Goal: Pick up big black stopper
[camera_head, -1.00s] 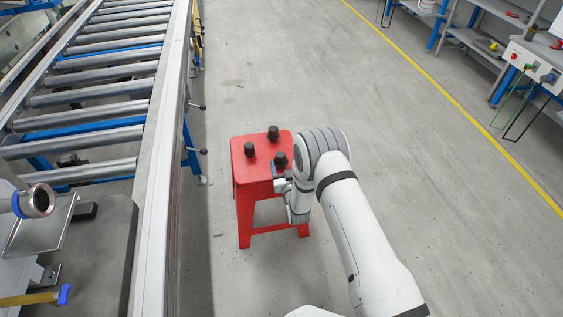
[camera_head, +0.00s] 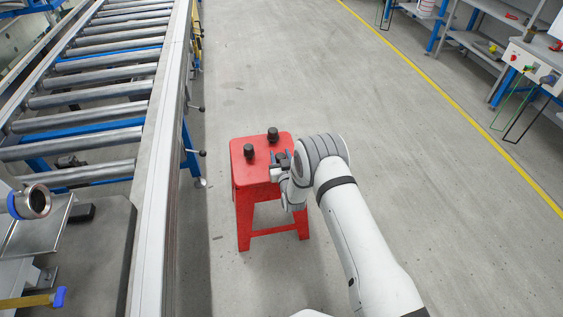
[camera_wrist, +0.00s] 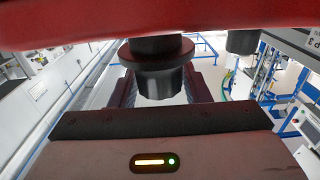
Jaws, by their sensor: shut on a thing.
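Two black stoppers stand upright on the red stool (camera_head: 253,172) in the camera_head view: one at the left (camera_head: 249,151) and one at the back (camera_head: 273,134). My gripper (camera_head: 281,160) is over the stool top's right side, shut on a third black stopper there, mostly hidden by the gripper in that view. In the camera_wrist view, which looks upside down, this held stopper (camera_wrist: 158,68) shows a wide flange and a ribbed knob between my fingers. It is close to the red stool top. Another stopper (camera_wrist: 242,40) shows to its right.
A roller conveyor (camera_head: 90,90) runs along the left, with its rail (camera_head: 165,150) close to the stool. Open grey floor (camera_head: 290,70) lies behind and right of the stool. Workbench shelves (camera_head: 470,42) stand at the far right, beyond a yellow floor line (camera_head: 450,90).

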